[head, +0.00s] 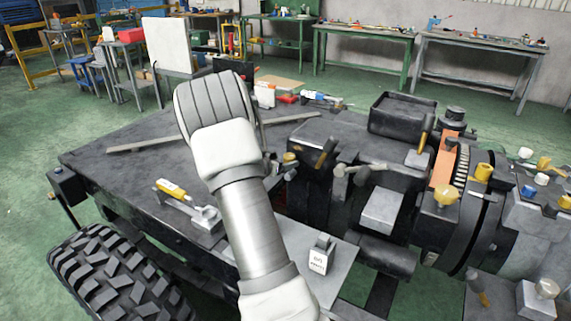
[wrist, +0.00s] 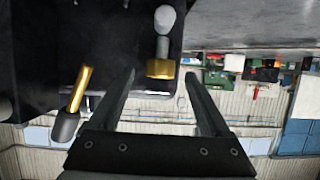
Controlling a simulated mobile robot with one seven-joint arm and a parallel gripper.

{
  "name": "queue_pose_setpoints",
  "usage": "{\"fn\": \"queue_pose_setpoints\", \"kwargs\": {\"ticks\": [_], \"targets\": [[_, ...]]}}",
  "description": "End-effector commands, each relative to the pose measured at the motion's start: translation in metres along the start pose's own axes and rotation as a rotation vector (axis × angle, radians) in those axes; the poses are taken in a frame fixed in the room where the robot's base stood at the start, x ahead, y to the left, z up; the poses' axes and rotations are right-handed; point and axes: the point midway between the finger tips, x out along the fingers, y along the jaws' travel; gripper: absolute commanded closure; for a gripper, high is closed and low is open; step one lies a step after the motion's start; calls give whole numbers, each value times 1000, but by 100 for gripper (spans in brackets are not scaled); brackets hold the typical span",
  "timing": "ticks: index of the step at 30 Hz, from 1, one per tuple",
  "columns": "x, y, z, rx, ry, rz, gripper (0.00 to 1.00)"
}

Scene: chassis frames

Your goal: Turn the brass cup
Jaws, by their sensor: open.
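A small brass cup (wrist: 160,69) sits at the end of a short grey stem on the dark block in the wrist view. In the head view, a brass piece (head: 289,157) at the block's left corner looks like the same cup. My gripper (wrist: 160,75) is open, with one finger on each side of the cup in the picture. I see gaps on both sides; whether the fingertips reach its depth I cannot tell. In the head view my arm hides most of the gripper. Other brass-coloured cups (head: 446,194) stand on the machinery at the right.
A dark flat deck (head: 120,165) holds a yellow-grey tool (head: 185,203). A small white labelled block (head: 320,255) stands on the grey plate.

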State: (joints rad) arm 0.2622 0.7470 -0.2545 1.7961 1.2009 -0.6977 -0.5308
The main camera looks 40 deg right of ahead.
Motion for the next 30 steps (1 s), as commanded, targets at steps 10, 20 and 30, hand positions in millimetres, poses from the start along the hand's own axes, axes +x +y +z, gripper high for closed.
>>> {"fn": "queue_pose_setpoints", "kwargs": {"ticks": [10,20,30], "targets": [[22,-1,0,-1,0,-1,19],[22,0,0,-1,0,-1,46],[21,0,0,-1,0,-1,100]]}}
